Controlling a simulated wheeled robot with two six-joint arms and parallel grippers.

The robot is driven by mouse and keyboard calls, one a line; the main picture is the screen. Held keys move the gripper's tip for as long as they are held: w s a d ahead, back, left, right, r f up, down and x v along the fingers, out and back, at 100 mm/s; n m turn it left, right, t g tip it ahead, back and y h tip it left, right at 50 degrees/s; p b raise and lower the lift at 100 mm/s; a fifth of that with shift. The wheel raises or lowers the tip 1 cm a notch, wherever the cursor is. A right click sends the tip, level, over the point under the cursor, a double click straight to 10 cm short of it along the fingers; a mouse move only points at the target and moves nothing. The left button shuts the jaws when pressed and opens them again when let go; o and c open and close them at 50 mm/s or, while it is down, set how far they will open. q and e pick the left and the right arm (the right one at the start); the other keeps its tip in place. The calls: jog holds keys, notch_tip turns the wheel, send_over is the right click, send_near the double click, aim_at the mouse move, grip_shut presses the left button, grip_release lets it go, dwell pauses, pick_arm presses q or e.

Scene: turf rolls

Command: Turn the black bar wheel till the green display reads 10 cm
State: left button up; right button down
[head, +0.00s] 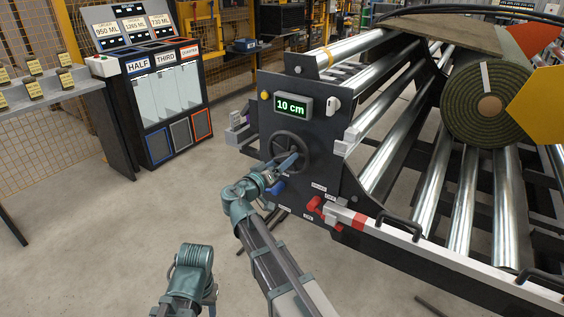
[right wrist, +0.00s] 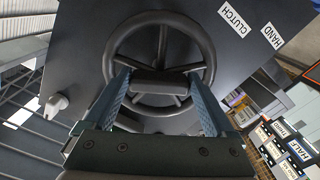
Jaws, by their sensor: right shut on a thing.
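The black bar wheel (head: 301,137) is on the dark front panel of the roll machine. The green display (head: 291,106) above it reads 10 cm. My right gripper (head: 284,167) reaches the wheel from below. In the right wrist view the wheel (right wrist: 203,45) fills the middle, and my right gripper (right wrist: 158,82) has one finger on each side of the black bar across its centre, shut on it. Part of the wheel is hidden behind the gripper in the head view. Part of my left arm shows at the bottom, but its gripper is not in view.
A red lever (head: 316,205) and a blue knob (head: 277,188) sit low on the panel near my right arm. A green turf roll (head: 487,104) rests on the steel rollers at right. A bin stand (head: 165,100) is at left. The floor between is clear.

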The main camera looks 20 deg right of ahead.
jog(key=shift+s+f, duration=0.1)
dwell(0.4)
grip_release()
